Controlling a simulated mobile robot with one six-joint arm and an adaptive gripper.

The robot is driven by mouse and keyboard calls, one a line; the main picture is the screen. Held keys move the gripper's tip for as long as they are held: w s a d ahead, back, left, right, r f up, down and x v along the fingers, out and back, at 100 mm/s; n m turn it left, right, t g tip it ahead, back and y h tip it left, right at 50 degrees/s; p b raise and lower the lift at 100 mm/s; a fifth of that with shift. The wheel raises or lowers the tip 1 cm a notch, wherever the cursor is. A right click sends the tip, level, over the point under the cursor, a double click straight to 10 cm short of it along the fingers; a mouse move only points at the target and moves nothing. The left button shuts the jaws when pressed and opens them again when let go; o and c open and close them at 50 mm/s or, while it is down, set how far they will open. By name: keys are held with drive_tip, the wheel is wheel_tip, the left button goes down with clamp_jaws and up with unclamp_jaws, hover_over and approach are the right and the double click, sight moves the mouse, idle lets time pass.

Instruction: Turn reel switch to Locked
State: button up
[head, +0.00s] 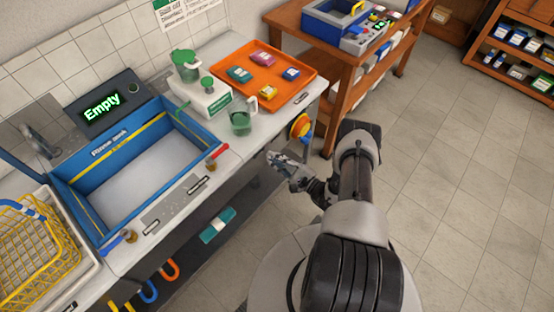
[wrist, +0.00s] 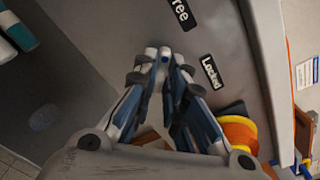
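In the wrist view, a grey panel bears two black labels, "Free" (wrist: 180,12) at the top and "Locked" (wrist: 212,72) below it to the right. My gripper (wrist: 165,62) is in front of this panel, left of the Locked label. Its fingers are close together around a narrow grey piece with a blue spot, which looks like the reel switch (wrist: 165,58). Most of the switch is hidden by the fingers, so its exact setting is unclear. In the head view, my gripper (head: 272,157) is low by the bench's right end, below the orange and yellow reel (head: 300,127).
The reel also shows at the lower right of the wrist view (wrist: 240,135). The bench carries a blue basin (head: 75,185), a green jug (head: 240,122) and an orange tray (head: 240,60). A wooden table (head: 335,75) stands behind. The tiled floor at the right is clear.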

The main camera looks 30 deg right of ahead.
clamp_jaws()
drive_tip(key=shift+m+b, duration=0.3)
drive_tip(key=shift+a+m+b, duration=0.15)
drive_tip(key=shift+m+b, duration=3.5)
drive_tip(key=shift+m, duration=5.05)
drive_tip(key=o, duration=0.5)
unclamp_jaws()
